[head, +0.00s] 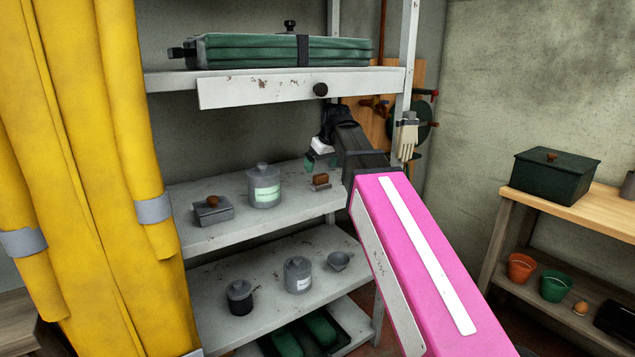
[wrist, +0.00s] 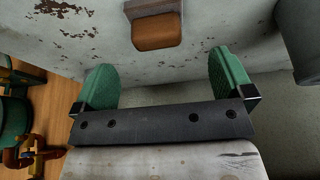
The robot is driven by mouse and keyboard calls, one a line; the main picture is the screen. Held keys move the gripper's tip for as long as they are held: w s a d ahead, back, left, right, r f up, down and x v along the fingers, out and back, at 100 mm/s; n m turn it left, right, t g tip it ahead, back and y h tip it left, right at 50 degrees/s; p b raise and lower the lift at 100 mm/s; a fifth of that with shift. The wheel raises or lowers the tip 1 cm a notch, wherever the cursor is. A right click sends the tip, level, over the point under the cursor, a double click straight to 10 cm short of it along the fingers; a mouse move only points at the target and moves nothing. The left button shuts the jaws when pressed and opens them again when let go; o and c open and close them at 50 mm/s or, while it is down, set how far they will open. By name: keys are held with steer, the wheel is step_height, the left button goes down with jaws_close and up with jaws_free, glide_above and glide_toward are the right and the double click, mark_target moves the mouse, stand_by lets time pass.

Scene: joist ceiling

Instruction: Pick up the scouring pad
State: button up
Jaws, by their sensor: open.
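A small block, brown with a grey layer, looks like the scouring pad (head: 320,180). It lies on the middle shelf (head: 225,229), near its right end. In the wrist view the pad (wrist: 154,32) is at the top centre, beyond the fingertips. My gripper (head: 320,161) is just above and behind the pad in the head view, partly hidden by my own wrist. In the wrist view my gripper (wrist: 163,65) has its two green fingers wide apart, with nothing between them. The pad is apart from both fingers.
A grey canister (head: 264,187) and a grey box with a brown knob (head: 213,211) stand left of the pad. The upper shelf (head: 300,88) holds a green case (head: 280,50). A glove (head: 407,137) hangs at the right post.

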mark_target(319, 174)
steer(key=shift+d+x, duration=0.1)
steer(key=shift+x, duration=1.6)
steer(key=shift+d+x, duration=0.15)
steer(key=shift+x, duration=1.5)
steer(key=shift+s, duration=0.15)
steer(key=c, duration=1.1)
steer(key=shift+r, duration=1.85)
steer(key=s+d, duration=1)
steer(key=s, duration=0.5)
steer(key=shift+f, duration=0.15)
